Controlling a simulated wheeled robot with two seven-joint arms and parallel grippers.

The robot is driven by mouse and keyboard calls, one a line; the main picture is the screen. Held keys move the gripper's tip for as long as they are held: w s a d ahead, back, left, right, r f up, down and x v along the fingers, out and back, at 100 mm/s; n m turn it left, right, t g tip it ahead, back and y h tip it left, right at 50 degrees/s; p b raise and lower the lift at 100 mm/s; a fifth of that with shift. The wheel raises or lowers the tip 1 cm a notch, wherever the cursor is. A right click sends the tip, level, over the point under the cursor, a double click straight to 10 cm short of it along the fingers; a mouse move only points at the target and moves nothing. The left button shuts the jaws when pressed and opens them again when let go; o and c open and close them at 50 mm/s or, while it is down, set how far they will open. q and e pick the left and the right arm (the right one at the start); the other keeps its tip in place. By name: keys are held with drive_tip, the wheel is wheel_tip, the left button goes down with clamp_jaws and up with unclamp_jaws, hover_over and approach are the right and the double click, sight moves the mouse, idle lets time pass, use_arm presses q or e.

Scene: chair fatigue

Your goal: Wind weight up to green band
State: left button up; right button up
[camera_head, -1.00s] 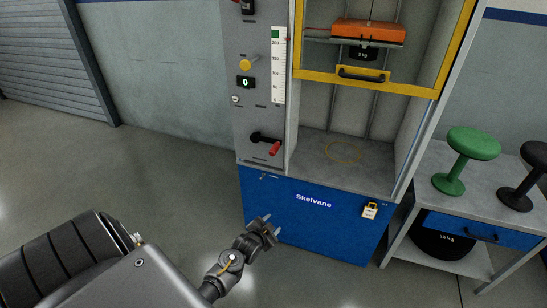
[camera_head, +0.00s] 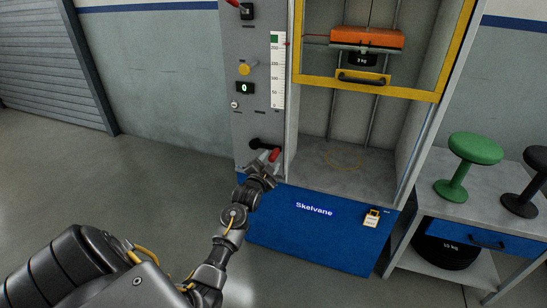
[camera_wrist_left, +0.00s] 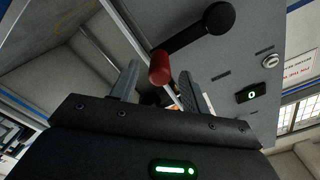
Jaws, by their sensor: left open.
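A crank with a black arm (camera_head: 258,143) and a red handle (camera_head: 274,155) sits low on the grey control panel. My left gripper (camera_head: 267,160) is open at the red handle. In the left wrist view the red handle (camera_wrist_left: 159,67) shows between and beyond the open fingers (camera_wrist_left: 158,84); I cannot tell whether they touch it. The orange weight (camera_head: 367,37) hangs high behind the yellow-framed guard, with a black "5 kg"-like block (camera_head: 362,59) below. The scale (camera_head: 277,75) has a green band (camera_head: 274,39) at its top. My right gripper is not seen.
The panel also carries a yellow knob (camera_head: 244,69), a display reading 0 (camera_head: 245,88) and a red-tipped lever (camera_head: 234,3). A side table (camera_head: 487,186) with green (camera_head: 473,150) and black stools stands at right. The floor at left is clear.

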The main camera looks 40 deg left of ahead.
use_arm(q)
drive_tip(key=shift+x, duration=2)
drive_tip(key=shift+c, duration=0.3)
clamp_jaws()
